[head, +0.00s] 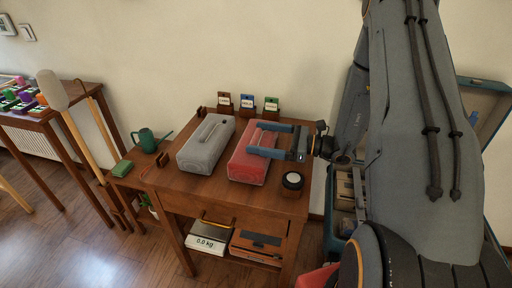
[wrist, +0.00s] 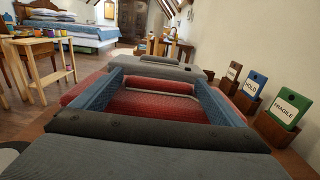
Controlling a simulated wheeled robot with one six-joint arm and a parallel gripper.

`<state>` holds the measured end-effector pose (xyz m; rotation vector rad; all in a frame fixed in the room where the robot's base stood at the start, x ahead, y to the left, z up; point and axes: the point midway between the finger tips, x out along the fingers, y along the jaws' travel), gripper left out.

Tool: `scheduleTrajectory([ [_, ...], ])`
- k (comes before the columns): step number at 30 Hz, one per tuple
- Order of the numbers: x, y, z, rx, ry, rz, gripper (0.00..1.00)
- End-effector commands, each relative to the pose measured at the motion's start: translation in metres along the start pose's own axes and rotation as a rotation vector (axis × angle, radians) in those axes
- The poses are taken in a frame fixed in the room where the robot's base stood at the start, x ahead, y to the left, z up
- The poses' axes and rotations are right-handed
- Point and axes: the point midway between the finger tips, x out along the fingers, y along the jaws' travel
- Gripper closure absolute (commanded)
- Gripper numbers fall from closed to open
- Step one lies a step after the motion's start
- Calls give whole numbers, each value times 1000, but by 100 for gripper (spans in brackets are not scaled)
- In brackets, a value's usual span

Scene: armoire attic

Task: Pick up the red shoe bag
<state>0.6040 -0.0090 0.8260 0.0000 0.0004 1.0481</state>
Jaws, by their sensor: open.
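The red shoe bag (head: 253,155) lies on the wooden table beside a similar grey bag (head: 207,145) on its left. My gripper (head: 270,139) is at the red bag from the right, with its two blue fingers apart and reaching over the bag's top. In the wrist view the red bag (wrist: 155,104) shows between and around the open fingers of my gripper (wrist: 158,80). Whether the fingers touch the bag I cannot tell. The grey bag (wrist: 158,66) shows beyond it.
Three label cards in wooden holders, brown (head: 224,100), blue (head: 247,102) and green (head: 271,106), stand at the table's back. A green watering can (head: 147,140) stands left.

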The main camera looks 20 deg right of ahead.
Motion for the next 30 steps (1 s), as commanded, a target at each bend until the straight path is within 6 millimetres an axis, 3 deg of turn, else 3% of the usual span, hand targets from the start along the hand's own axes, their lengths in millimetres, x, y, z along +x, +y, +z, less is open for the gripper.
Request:
scheduleTrajectory([
  [6,20,0,0,0,0,0,8],
  [13,20,0,0,0,0,-1,8],
  [27,20,-1,0,0,0,-1,87],
  [30,20,-1,1,-1,-2,-1,90],
])
